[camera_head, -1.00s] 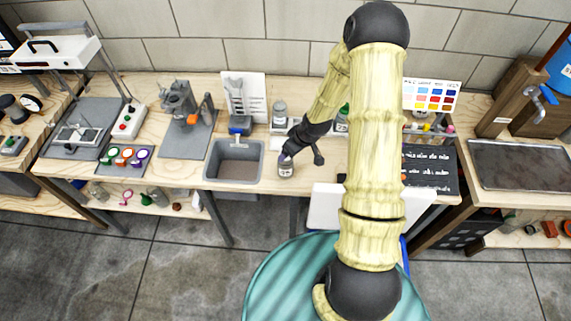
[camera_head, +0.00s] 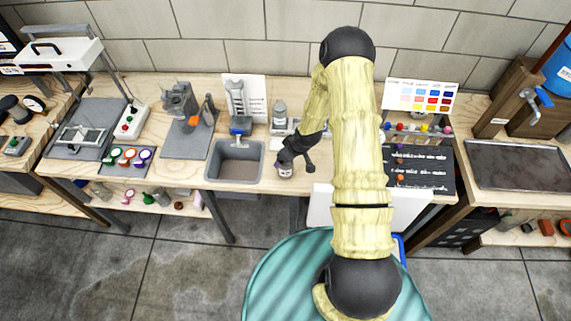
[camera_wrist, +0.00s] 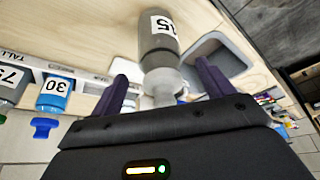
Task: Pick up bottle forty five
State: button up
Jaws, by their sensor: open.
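A grey bottle (camera_head: 285,172) stands on the bench near its front edge, just right of the sink. It also shows in the wrist view (camera_wrist: 158,42), with a pale cap and a white label that is partly cut off and seems to read 45. My gripper (camera_head: 285,160) is above the bottle, pointing down at its top. In the wrist view, the purple fingers of my gripper (camera_wrist: 165,88) are apart, one on each side of the pale cap, with gaps visible. Nothing is gripped.
A grey sink (camera_head: 235,163) lies just left of the bottle. Another grey bottle (camera_head: 279,112) stands behind it at the rack. In the wrist view, a blue bottle marked 30 (camera_wrist: 56,95) and one marked 75 (camera_wrist: 10,84) stand along a strip labelled TALL. A dark board lies right (camera_head: 422,168).

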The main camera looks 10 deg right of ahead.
jog(key=shift+p+x, duration=0.6)
jog(key=shift+x, duration=1)
jog(key=shift+c, duration=0.4)
jog(key=c, duration=1.3)
notch_tip(320, 180, up, 10)
jog(key=b, duration=0.3)
jog(key=shift+b, duration=0.3)
jog(key=shift+a, duration=0.1)
